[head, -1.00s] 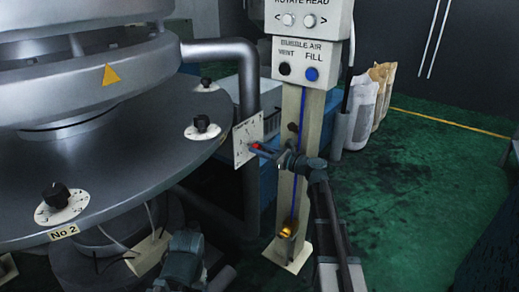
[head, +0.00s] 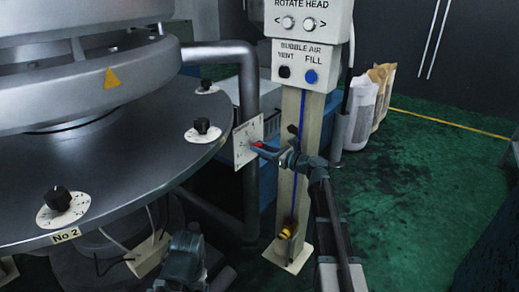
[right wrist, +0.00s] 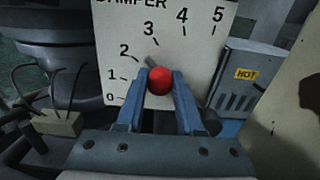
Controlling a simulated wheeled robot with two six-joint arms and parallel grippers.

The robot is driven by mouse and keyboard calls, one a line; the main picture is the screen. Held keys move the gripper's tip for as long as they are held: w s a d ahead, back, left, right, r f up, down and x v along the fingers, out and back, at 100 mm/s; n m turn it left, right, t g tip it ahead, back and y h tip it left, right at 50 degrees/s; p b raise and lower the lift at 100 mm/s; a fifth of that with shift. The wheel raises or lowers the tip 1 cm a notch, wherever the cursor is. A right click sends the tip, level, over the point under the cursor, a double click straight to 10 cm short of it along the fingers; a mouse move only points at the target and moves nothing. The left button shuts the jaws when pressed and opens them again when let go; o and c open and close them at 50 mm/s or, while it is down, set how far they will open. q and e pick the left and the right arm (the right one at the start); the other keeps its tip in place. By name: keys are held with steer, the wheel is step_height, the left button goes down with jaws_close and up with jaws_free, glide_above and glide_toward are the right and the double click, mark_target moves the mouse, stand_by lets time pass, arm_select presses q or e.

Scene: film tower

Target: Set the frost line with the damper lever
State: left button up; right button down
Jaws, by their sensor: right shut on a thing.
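The damper plate (head: 243,150) is a pale square card on the pipe beside the round machine table. In the right wrist view its scale (right wrist: 190,45) is marked 0 to 5 in an arc. The red knob (right wrist: 160,81) of the damper lever sits between the two blue fingers of my right gripper (right wrist: 159,90), which is shut on it. The grey tip of the lever (right wrist: 153,62) shows above the knob, between the marks 2 and 3. The knob also shows in the head view (head: 258,144). Part of my left arm shows low in the head view; its fingers are unclear.
A control post (head: 300,100) with buttons stands just right of the plate. The round table (head: 110,180) with black dials lies left. Sacks (head: 378,95) stand behind right. The green floor (head: 430,190) at right is open.

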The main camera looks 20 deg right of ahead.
steer(key=shift+w+d+r+m+p, duration=0.35)
steer(key=shift+d+r+m, duration=0.15)
steer(key=shift+m, duration=0.5)
steer(key=c, duration=0.5)
jaws_free()
steer(key=shift+c, duration=0.2)
steer(key=v, duration=1.3)
steer(key=shift+s+d, duration=0.25)
steer(key=shift+s, duration=0.05)
